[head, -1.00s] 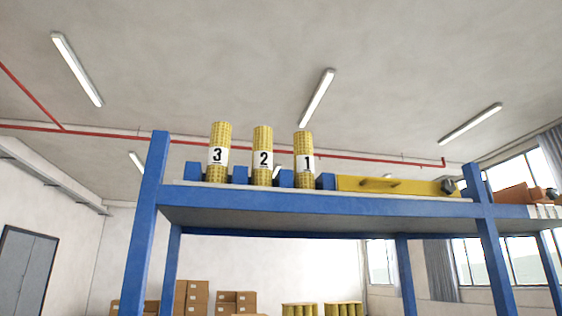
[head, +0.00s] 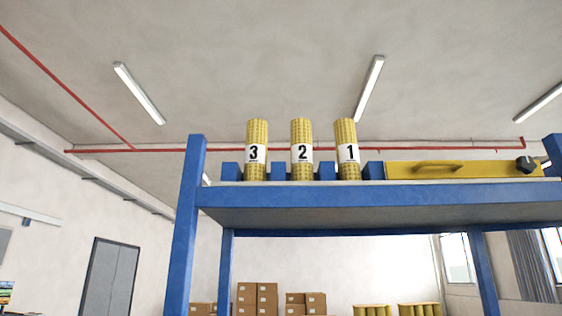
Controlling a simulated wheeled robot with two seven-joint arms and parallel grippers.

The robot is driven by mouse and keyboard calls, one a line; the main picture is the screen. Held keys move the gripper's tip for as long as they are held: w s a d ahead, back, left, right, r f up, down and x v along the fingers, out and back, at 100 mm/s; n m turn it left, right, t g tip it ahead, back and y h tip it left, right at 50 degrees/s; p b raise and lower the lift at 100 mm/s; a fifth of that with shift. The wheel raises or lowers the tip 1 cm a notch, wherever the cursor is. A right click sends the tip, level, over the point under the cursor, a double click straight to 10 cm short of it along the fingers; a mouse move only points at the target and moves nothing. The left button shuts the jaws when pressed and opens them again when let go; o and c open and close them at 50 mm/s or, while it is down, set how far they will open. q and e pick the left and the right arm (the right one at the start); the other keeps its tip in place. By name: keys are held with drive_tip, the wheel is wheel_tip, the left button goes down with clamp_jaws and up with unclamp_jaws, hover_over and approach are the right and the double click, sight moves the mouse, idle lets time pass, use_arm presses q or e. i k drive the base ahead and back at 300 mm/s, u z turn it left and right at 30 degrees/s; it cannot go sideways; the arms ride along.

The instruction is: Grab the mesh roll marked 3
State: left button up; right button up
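The mesh roll marked 3 (head: 256,135) is a yellow roll with a white label. It stands upright on the top board of a blue rack (head: 400,196), left of the mesh roll marked 2 (head: 302,132) and the mesh roll marked 1 (head: 346,132). Blue blocks stand between and beside the rolls, and the rolls' lower ends are partly hidden by the board's front edge. Neither of my grippers shows in the head view.
A yellow case with a handle (head: 450,170) lies on the same board to the right. The rack's left post (head: 184,230) rises beside the rolls. Behind the rack are cardboard boxes (head: 257,297), yellow rolls (head: 420,309) and a grey door (head: 110,275).

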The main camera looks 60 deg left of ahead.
sight(255, 159)
drive_tip(key=i, duration=1.25)
drive_tip(key=u, duration=2.15)
